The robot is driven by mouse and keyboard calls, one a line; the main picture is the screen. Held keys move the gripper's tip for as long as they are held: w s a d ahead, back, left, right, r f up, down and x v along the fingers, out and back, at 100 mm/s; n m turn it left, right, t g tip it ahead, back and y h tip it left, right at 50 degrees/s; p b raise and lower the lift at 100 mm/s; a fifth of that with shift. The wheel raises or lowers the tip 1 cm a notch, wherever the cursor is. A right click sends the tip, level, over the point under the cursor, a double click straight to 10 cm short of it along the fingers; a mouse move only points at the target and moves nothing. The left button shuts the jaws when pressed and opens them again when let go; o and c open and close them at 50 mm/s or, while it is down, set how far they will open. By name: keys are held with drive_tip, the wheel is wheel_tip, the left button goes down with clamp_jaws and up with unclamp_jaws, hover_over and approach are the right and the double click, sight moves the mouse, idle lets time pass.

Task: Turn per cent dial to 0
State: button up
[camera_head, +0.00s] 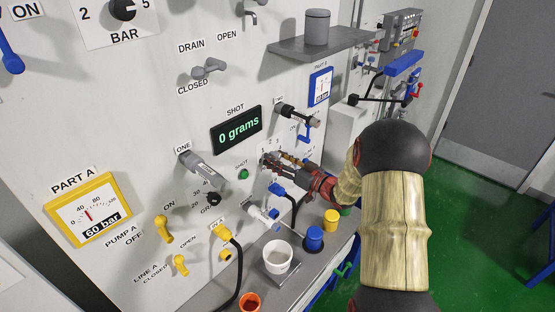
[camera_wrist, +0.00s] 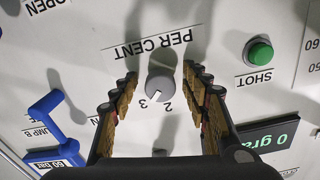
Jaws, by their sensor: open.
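The per cent dial (camera_wrist: 160,84) is a small round grey knob on the white panel, under an upside-down "PER CENT" label in the wrist view. Its white mark points down toward the printed 3 and 2, seemingly nearer the 3. My gripper (camera_wrist: 160,78) is open, with one ribbed finger on each side of the dial. Small gaps show between the fingers and the knob. In the head view my gripper (camera_head: 270,160) is at the panel below the shot display and hides the dial.
The green shot button (camera_wrist: 259,51) is right of my fingers in the wrist view. The shot display (camera_head: 237,129) reads 0 grams. A blue lever (camera_wrist: 54,108) stands out on the left.

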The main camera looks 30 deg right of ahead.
drive_tip(key=c, duration=0.3)
drive_tip(key=c, duration=0.8)
drive_tip(key=shift+c, duration=0.3)
